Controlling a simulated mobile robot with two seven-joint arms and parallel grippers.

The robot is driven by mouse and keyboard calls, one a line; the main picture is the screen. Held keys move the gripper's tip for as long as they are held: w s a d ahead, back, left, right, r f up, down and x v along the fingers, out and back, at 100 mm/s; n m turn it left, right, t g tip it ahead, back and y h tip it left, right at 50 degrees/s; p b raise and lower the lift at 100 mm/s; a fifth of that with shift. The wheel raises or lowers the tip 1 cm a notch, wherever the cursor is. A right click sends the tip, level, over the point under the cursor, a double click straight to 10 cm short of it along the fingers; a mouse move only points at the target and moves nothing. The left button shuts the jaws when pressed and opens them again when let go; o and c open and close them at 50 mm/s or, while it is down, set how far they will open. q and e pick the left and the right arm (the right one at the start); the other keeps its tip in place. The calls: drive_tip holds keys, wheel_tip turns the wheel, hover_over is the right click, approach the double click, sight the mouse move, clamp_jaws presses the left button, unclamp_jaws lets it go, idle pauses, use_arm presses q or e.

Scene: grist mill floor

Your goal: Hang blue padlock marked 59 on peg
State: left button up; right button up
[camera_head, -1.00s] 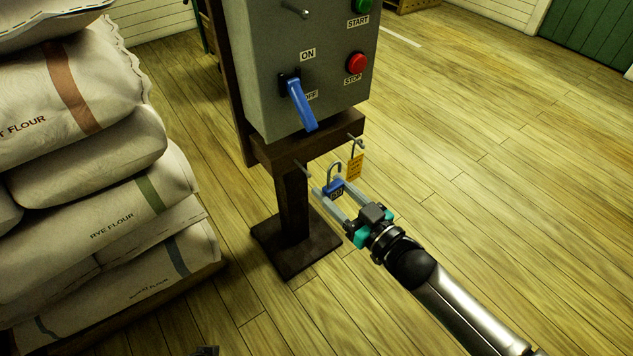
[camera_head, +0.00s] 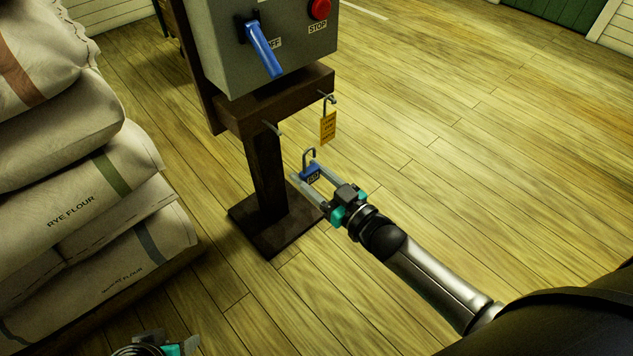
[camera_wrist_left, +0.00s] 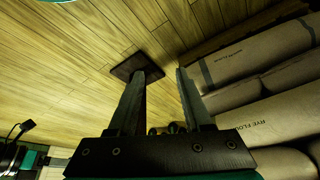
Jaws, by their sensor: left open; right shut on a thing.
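The blue padlock (camera_head: 312,175) is upright between the fingertips of my right gripper (camera_head: 307,170), which is shut on it. Its grey shackle points up and looks open on one side. Its pale label is too small to read surely. A bare peg (camera_head: 273,129) sticks out of the left part of the wooden crossbar (camera_head: 290,95); the padlock is below and right of it, apart from it. A second peg (camera_head: 328,97) on the right carries a yellow tag (camera_head: 327,127). My left gripper (camera_head: 165,343) is open at the bottom edge; its fingers (camera_wrist_left: 160,100) show empty in the left wrist view.
A grey switch box (camera_head: 225,65) with a blue lever (camera_head: 263,50) and red stop button (camera_head: 319,9) stands above the crossbar. The stand's foot (camera_head: 280,235) is on the floor. Stacked flour sacks (camera_head: 90,200) fill the left. Floor on the right is clear.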

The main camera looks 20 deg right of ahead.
use_arm(q)
drive_tip(key=w+d+t+h+b, duration=0.1)
drive_tip(key=d, duration=0.1)
drive_tip(key=w+d+r+t+b, duration=0.1)
drive_tip(key=w+t, duration=0.1)
drive_tip(key=shift+w+d+r+m+h, duration=0.2)
drive_tip(key=shift+d+m+h, duration=0.1)
drive_tip(key=shift+d+h, duration=0.1)
use_arm(e)
drive_tip(key=x, duration=0.5)
drive_tip(key=shift+w+a, duration=0.2)
drive_tip(key=shift+w, duration=0.15)
use_arm(q)
drive_tip(key=shift+r, duration=0.2)
use_arm(e)
drive_tip(key=shift+w, duration=0.25)
use_arm(q)
drive_tip(key=shift+f+b, duration=0.9)
drive_tip(key=shift+b, duration=0.05)
use_arm(e)
drive_tip(key=shift+x, duration=2.5)
use_arm(q)
drive_tip(key=shift+f+b, duration=0.45)
use_arm(e)
drive_tip(key=shift+f, duration=0.7)
